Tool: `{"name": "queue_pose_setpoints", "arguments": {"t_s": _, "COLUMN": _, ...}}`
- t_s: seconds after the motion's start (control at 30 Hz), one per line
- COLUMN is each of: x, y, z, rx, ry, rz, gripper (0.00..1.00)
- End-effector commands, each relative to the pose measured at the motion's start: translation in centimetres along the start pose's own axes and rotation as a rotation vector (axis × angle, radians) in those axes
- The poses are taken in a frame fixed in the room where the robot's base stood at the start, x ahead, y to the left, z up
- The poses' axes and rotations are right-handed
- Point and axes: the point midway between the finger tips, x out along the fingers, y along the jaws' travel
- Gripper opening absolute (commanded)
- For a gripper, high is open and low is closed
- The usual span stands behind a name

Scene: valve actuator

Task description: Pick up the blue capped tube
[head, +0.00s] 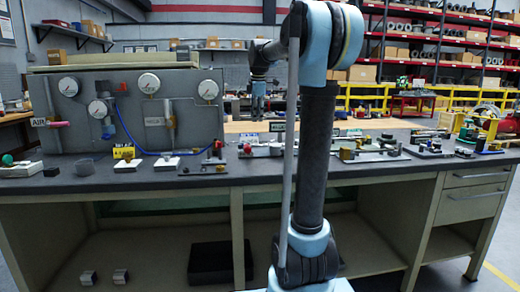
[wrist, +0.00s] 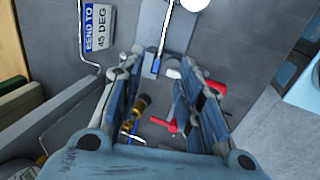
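In the wrist view, a thin pale tube with a blue end (wrist: 156,66) lies over a grey block at the top centre. I take this for the blue capped tube, though it is small here. My gripper (wrist: 162,60) is open, with one finger on each side of the tube in the picture. The gap in height between fingers and tube is hard to judge. No contact shows. In the head view my gripper (head: 258,108) is small, pointing down above the far part of the bench behind my arm. I cannot make out the tube there.
In the wrist view, a "BEND TO 45 DEG" sign (wrist: 97,27) and a bent rod stand left. A brass fitting (wrist: 139,106) and a red-handled part (wrist: 163,125) lie between the fingers' bases. In the head view, a gauge panel (head: 185,110) stands on the dark workbench (head: 210,176).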

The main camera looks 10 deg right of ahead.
Motion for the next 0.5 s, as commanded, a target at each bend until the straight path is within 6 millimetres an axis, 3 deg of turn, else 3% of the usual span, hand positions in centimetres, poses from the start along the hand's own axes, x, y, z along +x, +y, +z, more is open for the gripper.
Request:
{"name": "queue_pose_setpoints", "arguments": {"t_s": 0.3, "x": 5.7, "y": 0.0, "z": 0.1, "rx": 0.002, "ry": 0.0, "rz": 0.0, "gripper": 0.33}}
{"name": "queue_pose_setpoints", "arguments": {"t_s": 0.5, "x": 8.1, "y": -0.1, "z": 0.1, "rx": 0.002, "ry": 0.0, "rz": 0.0, "gripper": 0.33}}
